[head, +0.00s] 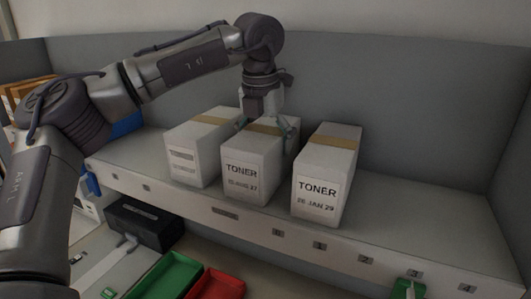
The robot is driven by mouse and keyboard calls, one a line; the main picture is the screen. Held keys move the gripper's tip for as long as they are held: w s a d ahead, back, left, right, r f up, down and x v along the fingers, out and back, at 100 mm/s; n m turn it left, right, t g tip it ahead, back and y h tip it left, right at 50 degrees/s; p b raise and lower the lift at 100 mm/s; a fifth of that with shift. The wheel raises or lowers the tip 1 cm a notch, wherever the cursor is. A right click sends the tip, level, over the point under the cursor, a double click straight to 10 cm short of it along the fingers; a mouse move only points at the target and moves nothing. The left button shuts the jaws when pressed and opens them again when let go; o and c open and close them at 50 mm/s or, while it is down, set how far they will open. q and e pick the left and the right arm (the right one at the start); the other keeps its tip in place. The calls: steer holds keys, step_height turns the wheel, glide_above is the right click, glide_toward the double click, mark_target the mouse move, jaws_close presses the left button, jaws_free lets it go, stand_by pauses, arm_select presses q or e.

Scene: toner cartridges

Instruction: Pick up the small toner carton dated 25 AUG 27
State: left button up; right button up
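Three white cartons with tan tape stand in a row on the grey shelf (400,205). The middle carton (243,177) reads TONER with a small date that looks like 25 AUG 27. The right carton (317,197) reads TONER, 26 JAN 29. The left carton (193,158) shows labels too small to read. My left gripper (265,128) points down over the rear of the middle carton, its fingers spread to either side of the top. Whether they press on the carton cannot be seen. The middle carton stands upright at shelf level. My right gripper is out of view.
The left and right cartons stand close beside the middle one, with narrow gaps. A grey panel rises behind the shelf. Below are a black box (146,224), a green bin (168,277) and a red bin (217,286). The shelf's right part is clear.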

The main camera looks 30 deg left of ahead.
arm_select(q)
steer(key=c, duration=1.1)
steer(key=shift+r, duration=0.1)
steer(key=shift+c, duration=0.4)
